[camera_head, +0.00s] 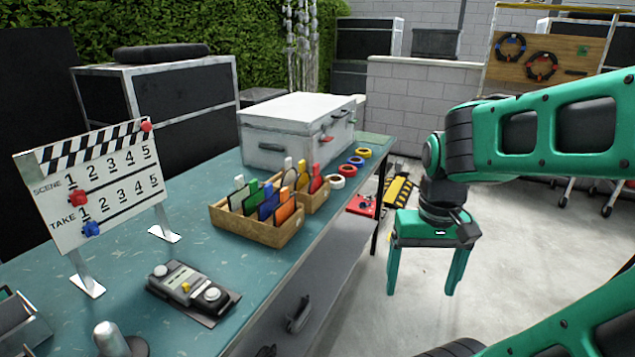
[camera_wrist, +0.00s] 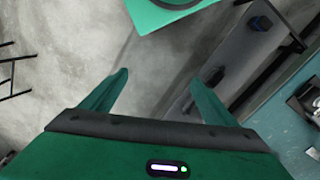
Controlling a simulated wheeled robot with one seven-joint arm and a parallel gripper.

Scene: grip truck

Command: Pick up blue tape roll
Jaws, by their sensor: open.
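The blue tape roll (camera_head: 356,161) lies on the teal table (camera_head: 333,226) near its far right edge, in a row with a white roll (camera_head: 337,181), a red roll (camera_head: 347,170) and a yellow roll (camera_head: 363,152). My gripper (camera_head: 422,291) points down over the floor, to the right of the table and nearer than the rolls. It is open, with nothing between its fingers. The wrist view shows the open gripper (camera_wrist: 157,92) above the grey floor. No tape roll can be made out in the wrist view.
A wooden box of coloured cards (camera_head: 257,228) and a large white case (camera_head: 296,133) stand left of the rolls. A clapperboard (camera_head: 95,185) and a grey device (camera_head: 191,289) stand nearer. A red item (camera_head: 361,206) lies beyond the table edge.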

